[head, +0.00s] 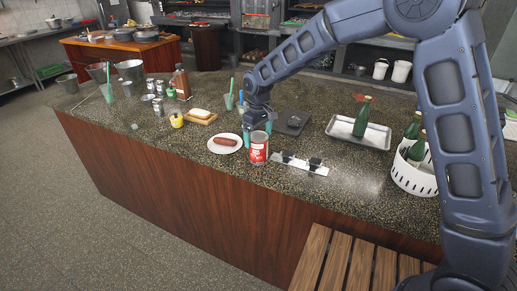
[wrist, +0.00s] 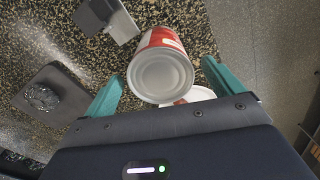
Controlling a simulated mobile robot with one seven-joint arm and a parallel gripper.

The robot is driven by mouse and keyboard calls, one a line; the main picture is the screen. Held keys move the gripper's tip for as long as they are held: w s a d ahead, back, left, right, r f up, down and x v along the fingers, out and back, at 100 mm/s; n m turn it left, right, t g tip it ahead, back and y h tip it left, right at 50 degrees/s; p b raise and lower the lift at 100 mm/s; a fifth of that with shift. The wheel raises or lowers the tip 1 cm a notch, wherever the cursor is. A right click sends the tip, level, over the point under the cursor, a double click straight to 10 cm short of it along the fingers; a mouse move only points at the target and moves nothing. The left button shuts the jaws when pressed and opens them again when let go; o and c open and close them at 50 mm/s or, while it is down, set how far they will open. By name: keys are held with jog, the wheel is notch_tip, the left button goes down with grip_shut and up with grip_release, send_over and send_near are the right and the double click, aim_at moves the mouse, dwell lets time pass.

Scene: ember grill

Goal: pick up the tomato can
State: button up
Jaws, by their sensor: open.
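The tomato can (head: 258,149) is red and white and stands upright near the front edge of the speckled counter. In the wrist view the can (wrist: 160,72) shows its pale round end between my two teal fingers, with space on both sides. My gripper (head: 257,132) is open, just above and behind the can in the head view. In the wrist view my gripper (wrist: 163,88) has its fingers spread and holds nothing. I cannot tell how far down the can the fingertips are.
A white plate (head: 216,148) with a sausage (head: 225,142) lies close left of the can. A pale strip with dark fittings (head: 302,164) lies close right. A metal tray (head: 341,128) with a green bottle (head: 362,116) and a white basket (head: 413,180) are farther right.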

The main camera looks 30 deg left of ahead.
jog(key=shift+f, duration=1.5)
jog(key=c, duration=1.4)
jog(key=shift+r, duration=0.1)
